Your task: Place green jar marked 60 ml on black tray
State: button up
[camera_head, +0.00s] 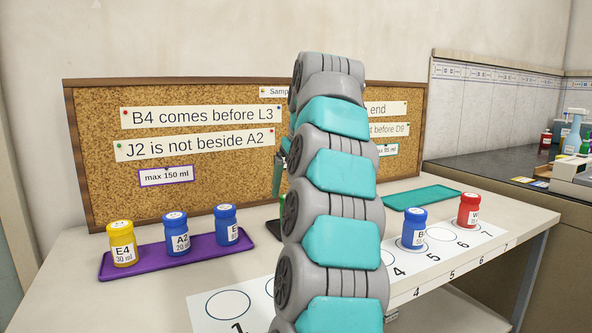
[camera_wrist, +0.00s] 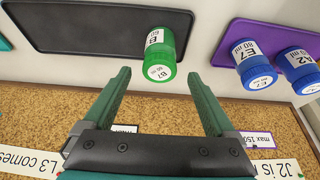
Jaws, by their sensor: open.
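The green jar (camera_wrist: 159,55), labelled B7 with small print that looks like 60 ml, shows in the wrist view. It appears to stand upright on the black tray (camera_wrist: 75,28), near that tray's edge. My gripper (camera_wrist: 158,76) is open and empty. Its fingertips point toward the jar, which lies ahead of the gap between them; I see no contact. Part of my gripper (camera_head: 280,170) shows beside the arm.
A purple tray (camera_head: 190,258) left of the black one holds a yellow jar (camera_head: 122,245) and two blue jars. An empty green tray (camera_head: 422,196) lies to the right. A numbered strip (camera_head: 225,318) holds a blue jar (camera_head: 413,230) and a red jar (camera_head: 468,211). A corkboard (camera_head: 100,200) stands behind.

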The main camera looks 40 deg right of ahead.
jog(key=shift+p+v, duration=0.4)
jog(key=shift+v, duration=1.65)
jog(key=shift+s, duration=0.1)
